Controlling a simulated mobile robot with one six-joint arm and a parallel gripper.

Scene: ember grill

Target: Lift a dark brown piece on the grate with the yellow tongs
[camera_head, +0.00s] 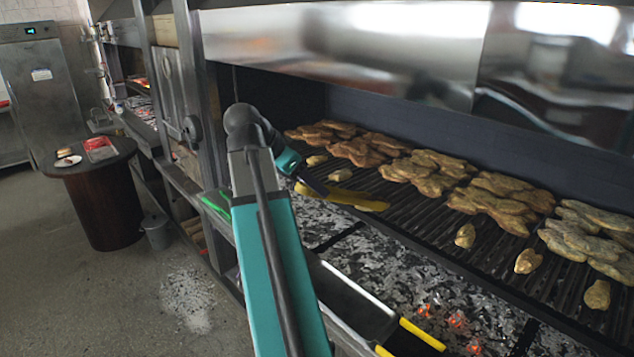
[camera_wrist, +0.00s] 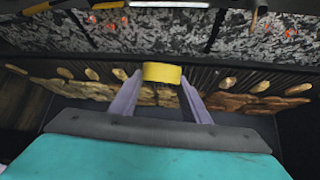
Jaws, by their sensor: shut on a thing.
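The yellow tongs (camera_head: 352,199) reach over the near edge of the grate (camera_head: 410,215), low above its left half. My gripper (camera_head: 316,186) is shut on the tongs; in the wrist view the yellow tongs (camera_wrist: 162,73) are between the two grey fingers. Dark brown pieces (camera_head: 368,150) lie in clusters at the back of the grate, darkest at the left and lighter to the right.
Several small pale pieces (camera_head: 465,236) lie along the grate's front. Glowing coals (camera_head: 457,319) lie below and in front. A metal tray (camera_head: 345,296) with yellow handles is at the front edge. A steel hood (camera_head: 340,40) hangs above. A round table (camera_head: 92,165) stands left.

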